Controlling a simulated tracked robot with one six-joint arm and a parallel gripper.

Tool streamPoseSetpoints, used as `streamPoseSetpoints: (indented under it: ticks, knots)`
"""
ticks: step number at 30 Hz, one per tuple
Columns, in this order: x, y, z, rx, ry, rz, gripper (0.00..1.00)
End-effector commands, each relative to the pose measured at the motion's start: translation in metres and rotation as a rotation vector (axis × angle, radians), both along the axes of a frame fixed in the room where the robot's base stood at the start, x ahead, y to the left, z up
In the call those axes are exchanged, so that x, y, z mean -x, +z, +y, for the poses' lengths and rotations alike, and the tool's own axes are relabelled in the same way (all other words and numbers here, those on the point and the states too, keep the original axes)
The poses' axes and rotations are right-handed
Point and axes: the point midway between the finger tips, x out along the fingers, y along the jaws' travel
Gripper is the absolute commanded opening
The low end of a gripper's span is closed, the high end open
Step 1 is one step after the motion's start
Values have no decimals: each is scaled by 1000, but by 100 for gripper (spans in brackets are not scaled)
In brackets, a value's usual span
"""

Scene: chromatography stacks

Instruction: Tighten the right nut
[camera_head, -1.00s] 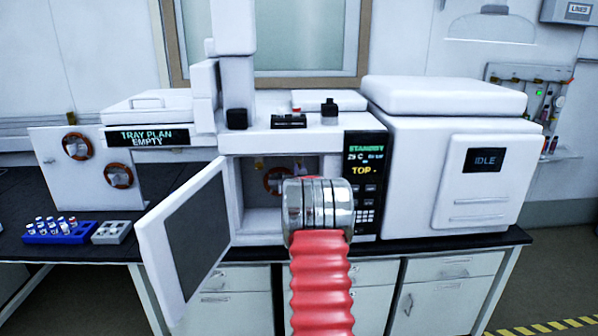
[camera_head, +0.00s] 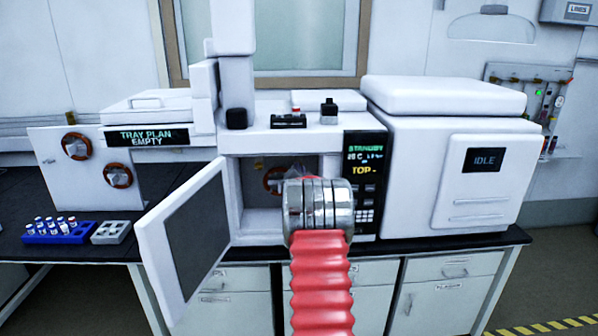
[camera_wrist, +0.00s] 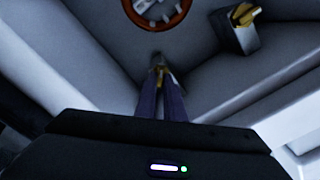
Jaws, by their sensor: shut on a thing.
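My gripper (camera_wrist: 160,72) shows in the wrist view, its two dark fingers close together at the tips. It is shut on a small brass-coloured nut (camera_wrist: 161,69), mostly hidden between the tips. A second brass-coloured fitting (camera_wrist: 243,14) sits on a grey block at the upper right of that view, apart from my gripper. In the head view the oven (camera_head: 263,222) stands with its door (camera_head: 192,240) open to the left. My red and metal arm hides my gripper and much of the oven's inside there.
A copper-coloured coil (camera_wrist: 157,27) lies close beyond the fingertips; it also shows inside the oven. Pale oven walls (camera_wrist: 270,85) close in around the gripper. A blue vial rack (camera_head: 60,236) and a grey rack (camera_head: 111,232) stand on the bench at the left.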

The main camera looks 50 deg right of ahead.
Motion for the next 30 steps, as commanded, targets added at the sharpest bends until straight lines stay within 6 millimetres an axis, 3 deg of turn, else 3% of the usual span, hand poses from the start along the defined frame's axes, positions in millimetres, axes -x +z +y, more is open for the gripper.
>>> streamPoseSetpoints:
  ticks: [18, 30]
  knots:
    - [4, -2, -4, -376, -6, -430, 0]
    - [5, -3, -5, -508, -8, -581, 0]
